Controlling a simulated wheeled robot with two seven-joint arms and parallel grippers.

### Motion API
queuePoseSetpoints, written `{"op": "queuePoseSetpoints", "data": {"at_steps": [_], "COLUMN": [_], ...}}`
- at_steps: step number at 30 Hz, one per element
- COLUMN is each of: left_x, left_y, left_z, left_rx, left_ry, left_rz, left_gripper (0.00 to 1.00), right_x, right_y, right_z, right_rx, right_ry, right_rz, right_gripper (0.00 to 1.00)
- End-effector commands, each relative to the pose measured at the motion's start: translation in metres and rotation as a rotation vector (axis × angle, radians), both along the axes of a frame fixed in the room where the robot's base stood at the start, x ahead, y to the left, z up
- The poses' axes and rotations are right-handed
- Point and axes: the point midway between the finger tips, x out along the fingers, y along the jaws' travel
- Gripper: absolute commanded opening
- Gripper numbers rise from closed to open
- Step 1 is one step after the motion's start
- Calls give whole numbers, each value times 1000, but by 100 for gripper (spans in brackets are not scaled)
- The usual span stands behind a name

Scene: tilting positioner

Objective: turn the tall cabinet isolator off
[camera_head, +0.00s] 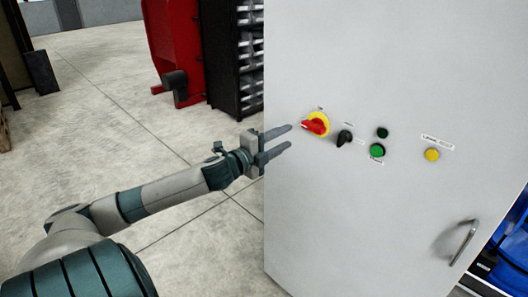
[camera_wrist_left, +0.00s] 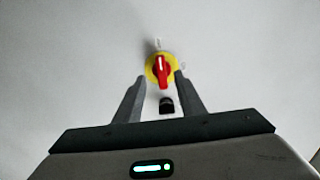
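The tall cabinet (camera_head: 370,220) is light grey and stands in the centre and right of the head view. Its isolator (camera_head: 315,125) is a red rotary handle on a yellow round plate, high on the door's left part. In the left wrist view the isolator (camera_wrist_left: 161,69) is just beyond the fingertips, with the red handle roughly upright in the picture. My left gripper (camera_head: 285,138) is open, its fingers pointing at the cabinet, left of the isolator in the head view and apart from it. It also shows in the left wrist view (camera_wrist_left: 159,78), empty. My right gripper is out of view.
A black selector knob (camera_head: 345,137) sits close right of the isolator. Green buttons (camera_head: 377,151) and a yellow button (camera_head: 432,155) are further right. A door handle (camera_head: 464,242) is low right. A red machine (camera_head: 175,40) and dark bin rack (camera_head: 236,60) stand behind left.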

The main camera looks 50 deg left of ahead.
Motion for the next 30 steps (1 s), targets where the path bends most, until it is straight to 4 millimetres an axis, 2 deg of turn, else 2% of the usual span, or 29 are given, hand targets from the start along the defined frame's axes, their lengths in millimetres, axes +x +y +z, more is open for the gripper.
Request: {"op": "queuePoseSetpoints", "data": {"at_steps": [18, 30], "left_x": [-59, -76], "left_y": [-1, 0], "left_z": [-2, 0], "left_rx": [-2, 0], "left_ry": [2, 0], "left_rz": [-1, 0], "left_gripper": [36, 36], "right_x": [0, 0], "right_y": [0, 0], "right_z": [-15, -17], "right_rx": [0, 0], "right_ry": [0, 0], "right_rz": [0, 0], "right_gripper": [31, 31]}}
